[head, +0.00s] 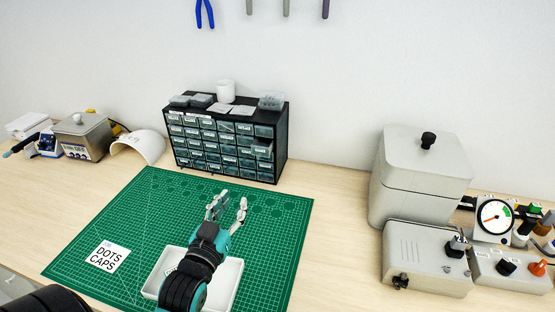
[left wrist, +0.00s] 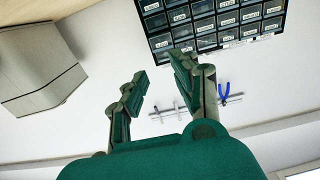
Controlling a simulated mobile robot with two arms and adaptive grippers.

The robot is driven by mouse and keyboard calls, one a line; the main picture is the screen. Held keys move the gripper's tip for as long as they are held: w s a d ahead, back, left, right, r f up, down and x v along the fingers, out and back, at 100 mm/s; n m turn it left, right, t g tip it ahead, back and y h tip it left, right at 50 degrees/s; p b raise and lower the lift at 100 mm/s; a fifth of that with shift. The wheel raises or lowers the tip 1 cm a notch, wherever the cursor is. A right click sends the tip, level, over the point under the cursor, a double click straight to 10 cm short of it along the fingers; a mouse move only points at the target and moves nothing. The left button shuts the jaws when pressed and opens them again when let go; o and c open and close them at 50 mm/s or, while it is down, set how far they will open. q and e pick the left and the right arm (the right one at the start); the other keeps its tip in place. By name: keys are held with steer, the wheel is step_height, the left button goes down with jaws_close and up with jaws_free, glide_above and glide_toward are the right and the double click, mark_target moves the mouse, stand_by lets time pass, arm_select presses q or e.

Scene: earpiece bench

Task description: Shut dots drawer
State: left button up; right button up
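The black drawer cabinet (head: 282,140) stands at the back of the bench, with rows of small clear, labelled drawers. One drawer (head: 262,152) in its right column sticks out from the front; its label is too small to read. The cabinet also shows at the top of the left wrist view (left wrist: 215,22), upside down. My left gripper (head: 228,204) is open and empty over the green mat, in front of the cabinet and apart from it. Its two spread fingers also show in the left wrist view (left wrist: 160,70). My right gripper is not in view.
A white tray (head: 229,287) and a "DOTS CAPS" card (head: 107,256) lie on the green mat (head: 150,200). Small boxes and a white cylinder (head: 225,91) stand on the cabinet. Grey machines (head: 425,262) stand at right. The mat before the cabinet is clear.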

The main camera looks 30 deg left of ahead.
arm_select(q)
steer(key=p+x, duration=0.3)
steer(key=x, duration=1.4)
steer(key=shift+c, duration=0.4)
jaws_close()
